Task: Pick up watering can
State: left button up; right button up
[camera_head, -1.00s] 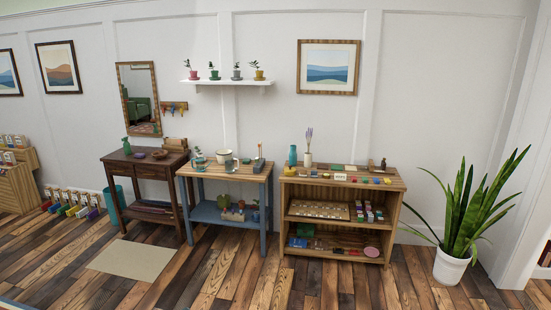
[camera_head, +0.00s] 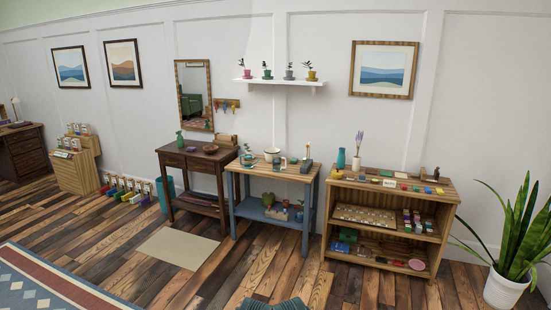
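No thing can be made out for certain as the watering can. On the blue-legged bench (camera_head: 236,183) stand a small teal vessel (camera_head: 247,159) at the left and a pale pot (camera_head: 272,156) near the middle. Either is too small to tell its spout or handle clearly. A green spray bottle (camera_head: 180,139) stands on the dark wooden table (camera_head: 171,158) to the left of the bench. Neither of my grippers shows in the head view.
A wooden shelf unit (camera_head: 328,211) stands right of the bench, with a potted plant (camera_head: 503,290) beyond it. A beige mat (camera_head: 178,249) lies before the dark table. A patterned rug (camera_head: 45,285) is at the lower left. A teal ribbed thing (camera_head: 272,304) shows at the bottom edge.

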aim_at(249, 164)
jog(key=i+j+u, duration=0.35)
jog(key=i, duration=0.65)
jog(key=i+j+u, duration=0.1)
jog(key=i+u, duration=0.25)
jog(key=i, duration=0.7)
jog(key=i+j+z, duration=0.1)
jog(key=i+z, duration=0.2)
jog(key=i, duration=0.2)
jog(key=i+j+z, duration=0.3)
jog(key=i, duration=0.15)
jog(key=i+j+z, duration=0.2)
jog(key=z, duration=0.25)
jog(key=i+j+z, duration=0.3)
jog(key=z, duration=0.2)
jog(key=i+j+z, duration=0.3)
jog(key=j+z, duration=0.15)
jog(key=i+j+z, duration=0.25)
jog(key=j, duration=0.2)
jog(key=j+z, duration=0.2)
jog(key=j, duration=0.25)
